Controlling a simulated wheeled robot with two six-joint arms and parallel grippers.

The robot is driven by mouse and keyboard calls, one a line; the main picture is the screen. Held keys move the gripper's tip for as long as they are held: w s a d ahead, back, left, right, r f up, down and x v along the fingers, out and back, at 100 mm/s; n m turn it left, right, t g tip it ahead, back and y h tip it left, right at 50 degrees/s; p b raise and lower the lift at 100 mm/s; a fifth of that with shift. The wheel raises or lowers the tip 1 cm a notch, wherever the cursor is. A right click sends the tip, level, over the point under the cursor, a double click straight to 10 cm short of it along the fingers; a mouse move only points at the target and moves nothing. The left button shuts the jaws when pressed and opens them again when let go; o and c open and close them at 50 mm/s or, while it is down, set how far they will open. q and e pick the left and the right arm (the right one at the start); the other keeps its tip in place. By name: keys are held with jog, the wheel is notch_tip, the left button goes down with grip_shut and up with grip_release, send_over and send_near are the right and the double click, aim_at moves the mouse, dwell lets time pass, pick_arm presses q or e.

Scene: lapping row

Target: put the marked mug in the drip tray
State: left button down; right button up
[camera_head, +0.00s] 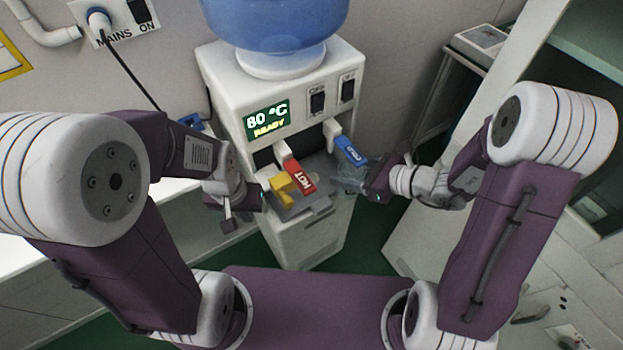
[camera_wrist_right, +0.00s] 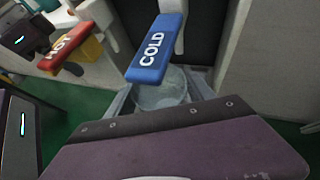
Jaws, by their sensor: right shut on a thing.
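A clear see-through cup (camera_head: 348,180) is under the blue COLD lever of the water dispenser. In the right wrist view the cup (camera_wrist_right: 160,92) sits between the fingers of my right gripper (camera_head: 362,184), which is shut on it. No mark shows on it. The grey drip tray (camera_head: 308,211) juts from the dispenser front below the taps. A yellow object (camera_head: 281,188), perhaps a mug, is at the red HOT lever; the lever partly covers it. My left gripper (camera_head: 246,204) is just left of the tray, and its jaw opening is unclear.
The white dispenser (camera_head: 290,243) carries a blue bottle (camera_head: 275,20) and a display reading 80 °C READY. The red HOT lever (camera_head: 299,176) and blue COLD lever (camera_head: 351,150) stick out over the tray area. A white counter (camera_head: 178,240) is at left; pale cabinets (camera_head: 430,235) are at right.

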jog(key=w+a+f+b, duration=0.1)
jog(key=w+a+f, duration=0.1)
jog(key=f, duration=0.1)
jog(key=w+a+f+b, duration=0.1)
jog(key=w+a+f, duration=0.1)
jog(key=w+f, duration=0.1)
jog(key=w+a+f+b, duration=0.1)
jog(key=w+f, duration=0.2)
jog(key=f, duration=0.1)
jog(key=shift+w+a+f, duration=0.15)
jog(key=shift+w+a, duration=0.1)
jog(key=shift+a, duration=0.15)
jog(key=shift+f, duration=0.15)
jog(key=o, duration=1.4)
